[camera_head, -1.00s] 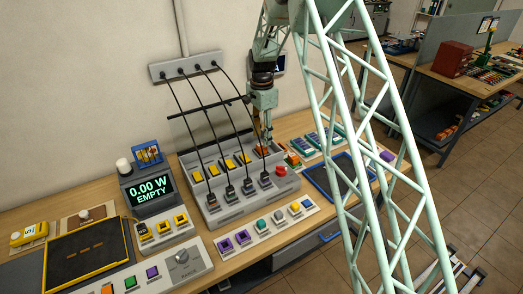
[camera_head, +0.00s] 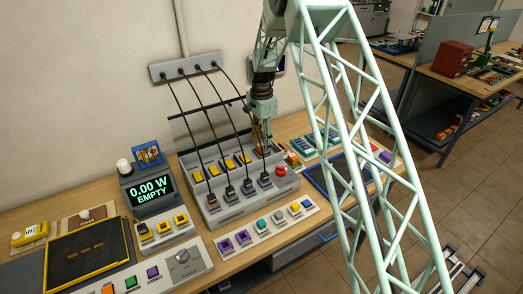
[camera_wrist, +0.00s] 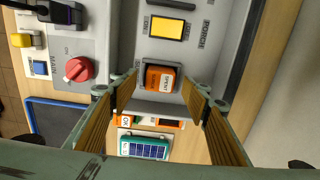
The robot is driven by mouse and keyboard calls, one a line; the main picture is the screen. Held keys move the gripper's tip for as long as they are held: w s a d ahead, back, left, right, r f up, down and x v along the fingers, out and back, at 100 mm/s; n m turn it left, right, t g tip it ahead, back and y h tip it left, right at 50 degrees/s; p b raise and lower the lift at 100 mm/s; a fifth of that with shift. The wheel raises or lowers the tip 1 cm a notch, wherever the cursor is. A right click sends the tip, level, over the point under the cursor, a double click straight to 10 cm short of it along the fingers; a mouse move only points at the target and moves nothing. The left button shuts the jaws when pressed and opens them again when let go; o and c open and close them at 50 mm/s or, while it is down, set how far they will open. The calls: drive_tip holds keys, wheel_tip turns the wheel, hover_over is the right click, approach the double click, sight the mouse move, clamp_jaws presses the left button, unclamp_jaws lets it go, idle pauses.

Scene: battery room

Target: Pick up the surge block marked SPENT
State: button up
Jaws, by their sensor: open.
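An orange block (camera_wrist: 160,78) with a small dark-lettered label sits in a grey socket in the wrist view; its lettering is too small to read surely, so I cannot confirm SPENT. In the head view the block is mostly hidden behind my gripper (camera_head: 264,146), at the right end of the back row of the grey console (camera_head: 230,204). In the wrist view my gripper (camera_wrist: 161,92) is open, with one wooden-looking finger on each side of the block. Gaps show between fingers and block.
A red knob (camera_wrist: 78,68) is left of the block in the wrist view, and a yellow button (camera_wrist: 167,29) lies above. Black cables (camera_head: 188,125) hang over the console. A display (camera_head: 149,190) reads 0.00 W EMPTY. A blue-framed tray (camera_wrist: 60,120) lies nearby.

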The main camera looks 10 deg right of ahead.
drive_tip(key=shift+f, duration=1.25)
drive_tip(key=shift+c, duration=0.4)
drive_tip(key=c, duration=0.9)
drive_tip(key=shift+r, duration=0.15)
drive_tip(key=shift+r+b, duration=0.3)
drive_tip(key=shift+r, duration=4.55)
